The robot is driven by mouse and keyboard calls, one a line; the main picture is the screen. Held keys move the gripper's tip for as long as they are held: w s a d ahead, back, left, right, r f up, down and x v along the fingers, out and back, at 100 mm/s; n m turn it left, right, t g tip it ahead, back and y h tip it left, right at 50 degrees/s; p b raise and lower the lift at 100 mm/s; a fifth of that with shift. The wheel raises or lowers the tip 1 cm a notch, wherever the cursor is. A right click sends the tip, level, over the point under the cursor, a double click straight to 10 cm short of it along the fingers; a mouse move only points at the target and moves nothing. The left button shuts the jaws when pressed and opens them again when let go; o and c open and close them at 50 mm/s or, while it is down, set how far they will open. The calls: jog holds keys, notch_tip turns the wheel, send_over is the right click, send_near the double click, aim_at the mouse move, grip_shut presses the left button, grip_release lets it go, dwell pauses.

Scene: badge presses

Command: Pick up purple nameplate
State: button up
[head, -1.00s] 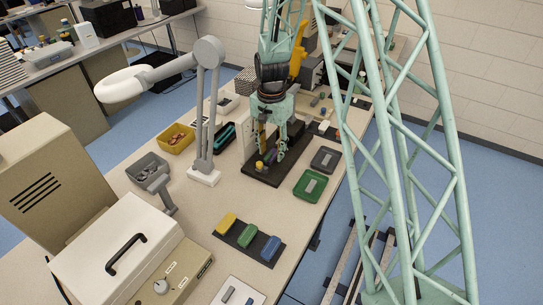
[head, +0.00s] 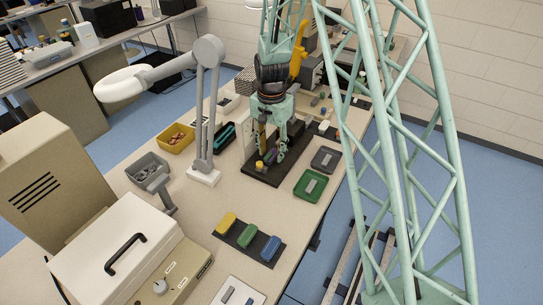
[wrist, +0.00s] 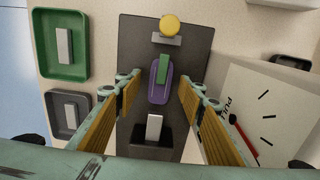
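The purple nameplate (wrist: 152,87) is a rounded purple block in the middle of the wrist view, on a dark base plate (wrist: 195,35). A green bar (wrist: 163,68) overlaps its far part. My gripper (wrist: 159,88) is open, with one yellow-padded finger on each side of the nameplate and a visible gap on both sides. Nothing is held. In the head view my gripper (head: 272,152) reaches down over the dark base, and the nameplate there is small and partly hidden by the fingers.
A yellow knob (wrist: 170,25) stands beyond the nameplate and a pale upright block (wrist: 154,126) on the near side. A green tray (wrist: 45,60) and grey tray (wrist: 57,120) lie left. A white box with a dial (wrist: 262,110) stands close on the right.

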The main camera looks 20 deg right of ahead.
jog(key=c, duration=1)
jog(key=shift+r, duration=0.1)
jog(key=shift+r+p, duration=0.55)
jog(key=shift+r, duration=1.45)
jog(key=s, duration=0.5)
jog(key=s+r, duration=0.1)
jog(key=s, duration=1)
jog(key=shift+r+p, duration=0.15)
jog(key=shift+p, duration=0.2)
